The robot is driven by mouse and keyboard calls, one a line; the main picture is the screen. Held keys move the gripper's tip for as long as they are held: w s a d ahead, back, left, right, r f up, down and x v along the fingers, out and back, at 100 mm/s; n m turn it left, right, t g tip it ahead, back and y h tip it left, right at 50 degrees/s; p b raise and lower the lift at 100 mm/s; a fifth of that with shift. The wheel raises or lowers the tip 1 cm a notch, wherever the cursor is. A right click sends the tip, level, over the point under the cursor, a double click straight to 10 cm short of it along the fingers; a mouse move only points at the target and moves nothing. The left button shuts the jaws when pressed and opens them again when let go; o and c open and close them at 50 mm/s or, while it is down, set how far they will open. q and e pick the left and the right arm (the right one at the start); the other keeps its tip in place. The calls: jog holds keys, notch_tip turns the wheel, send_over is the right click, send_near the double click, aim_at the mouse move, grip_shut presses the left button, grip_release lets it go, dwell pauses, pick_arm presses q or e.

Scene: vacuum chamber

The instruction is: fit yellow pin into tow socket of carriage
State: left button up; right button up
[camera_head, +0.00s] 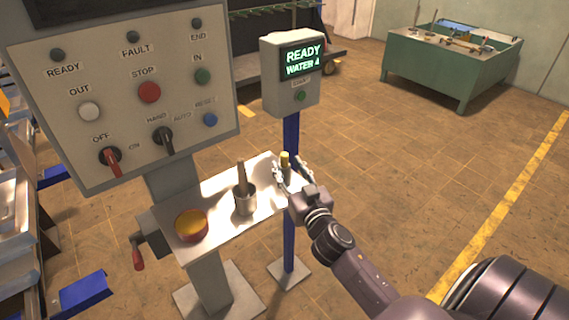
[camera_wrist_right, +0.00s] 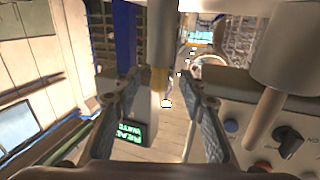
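The yellow pin (camera_head: 285,160) stands upright at the right end of the small shelf on the control stand; its lower part is hidden by my gripper. My right gripper (camera_head: 290,177) is at that end of the shelf, its fingers spread on either side of the pin. In the right wrist view, the gripper (camera_wrist_right: 160,118) has its fingers wide apart, and the yellow pin (camera_wrist_right: 160,80) shows beyond, between them, with gaps on both sides. I cannot identify the carriage or its tow socket in either view. My left gripper is not in view.
The shelf (camera_head: 222,232) also holds a metal cup (camera_head: 245,203) with a brown-handled tool and a round yellow-topped tin (camera_head: 191,225). The control panel (camera_head: 120,92) rises behind it. A READY display box (camera_head: 291,75) stands on a blue post. Open floor lies to the right.

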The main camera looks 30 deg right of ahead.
aim_at(286, 163)
jog(key=x, duration=0.3)
jog(key=shift+w+d+r, duration=0.1)
jog(key=shift+w+d, duration=0.05)
jog(key=shift+w, duration=0.15)
grip_shut()
